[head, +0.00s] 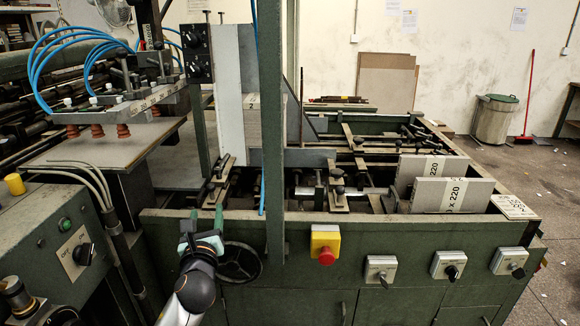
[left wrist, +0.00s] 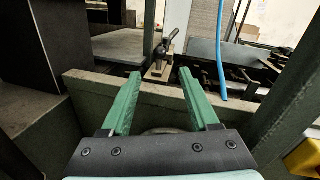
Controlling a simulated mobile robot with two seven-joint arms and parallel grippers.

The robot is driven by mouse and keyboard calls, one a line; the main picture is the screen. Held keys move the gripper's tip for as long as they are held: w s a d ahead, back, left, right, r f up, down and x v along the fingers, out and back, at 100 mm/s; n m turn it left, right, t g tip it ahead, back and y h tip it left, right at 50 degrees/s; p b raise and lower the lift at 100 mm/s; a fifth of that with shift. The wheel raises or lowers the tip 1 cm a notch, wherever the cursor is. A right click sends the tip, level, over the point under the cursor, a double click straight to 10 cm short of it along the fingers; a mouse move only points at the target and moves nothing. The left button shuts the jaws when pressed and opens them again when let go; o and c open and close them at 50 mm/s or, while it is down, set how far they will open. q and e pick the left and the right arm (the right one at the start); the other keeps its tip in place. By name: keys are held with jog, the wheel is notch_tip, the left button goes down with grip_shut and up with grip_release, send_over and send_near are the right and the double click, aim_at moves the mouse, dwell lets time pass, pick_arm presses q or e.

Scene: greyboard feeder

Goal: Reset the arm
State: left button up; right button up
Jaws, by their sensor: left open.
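My left gripper (head: 202,243) is in front of the green machine's front wall, beside the black handwheel (head: 240,262). In the left wrist view its two green fingers (left wrist: 160,95) are apart with nothing between them. They point over the machine's front rail (left wrist: 240,112) toward a clamp with a dark handle (left wrist: 161,60). My right gripper is not in view.
A green upright post (head: 273,130) stands right of my left gripper. A red emergency button (head: 327,256) on a yellow box and several switches line the front wall. Wrapped grey board stacks (head: 452,194) lie in the feeder at right. Blue hoses (head: 75,45) hang at upper left.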

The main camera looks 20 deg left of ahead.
pick_arm(q)
jog(key=s+d+f+n+g+h, duration=0.25)
jog(key=s+d+f+n, duration=0.3)
jog(key=f, duration=0.55)
jog(key=s+d+f+n+g+h, duration=0.1)
jog(key=s+d+f+n+h, duration=0.4)
jog(key=f, duration=0.5)
jog(key=s+d+f+n+g, duration=0.1)
jog(key=s+d+f+n, duration=0.1)
jog(key=s+n, duration=0.3)
jog(key=s+d+f+n+g+h+p, duration=0.1)
jog(key=s+d+f+n, duration=0.2)
jog(key=s+n, duration=0.3)
jog(key=s+d+f+n+g+h, duration=0.1)
jog(key=s+d+f+n, duration=0.1)
jog(key=s+f+n, duration=0.3)
jog(key=shift+s+d+g, duration=0.2)
jog(key=shift+s+g, duration=0.15)
jog(key=shift+s, duration=0.9)
jog(key=shift+f+h, duration=0.1)
jog(key=shift+h, duration=0.15)
